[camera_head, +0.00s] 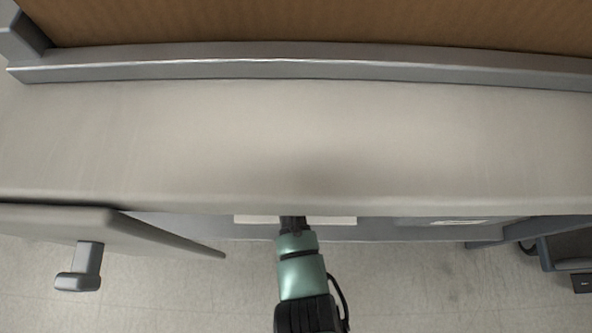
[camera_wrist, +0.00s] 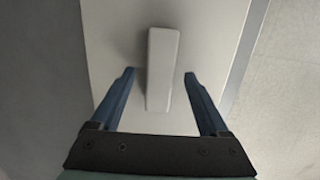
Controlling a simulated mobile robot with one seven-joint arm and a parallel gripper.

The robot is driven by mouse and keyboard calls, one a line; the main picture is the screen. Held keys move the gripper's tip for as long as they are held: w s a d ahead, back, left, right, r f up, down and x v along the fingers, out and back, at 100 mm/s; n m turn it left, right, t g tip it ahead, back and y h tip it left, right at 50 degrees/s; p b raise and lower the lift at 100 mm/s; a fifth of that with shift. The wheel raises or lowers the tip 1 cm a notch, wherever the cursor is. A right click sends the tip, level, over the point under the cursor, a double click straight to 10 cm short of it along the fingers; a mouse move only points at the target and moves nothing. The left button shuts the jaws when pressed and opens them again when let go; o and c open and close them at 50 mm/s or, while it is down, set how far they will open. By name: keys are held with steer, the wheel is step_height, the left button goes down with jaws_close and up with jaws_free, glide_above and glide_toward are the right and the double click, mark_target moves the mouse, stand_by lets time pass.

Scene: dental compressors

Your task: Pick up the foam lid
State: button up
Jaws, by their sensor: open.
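In the wrist view a pale flat panel (camera_wrist: 115,30) with a raised white bar-shaped handle (camera_wrist: 162,68) fills the middle; it looks like the foam lid. My gripper (camera_wrist: 159,74) is open, with one blue finger on each side of the bar. A gap shows between each finger and the bar, and nothing is held. In the head view a pale strip (camera_head: 255,219) shows at the bench's front edge, probably the same panel, mostly hidden by the bench top. My gripper (camera_head: 293,224) reaches it there; its fingertips are hidden.
A bare beige bench top (camera_head: 300,140) spans the head view, with a grey rail (camera_head: 300,68) and brown board (camera_head: 330,20) behind. A grey door-like panel with a handle (camera_head: 80,268) stands out at left. Grey floor (camera_head: 190,300) lies in front.

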steer(key=shift+f, duration=0.7)
jaws_close()
steer(key=shift+r, duration=0.15)
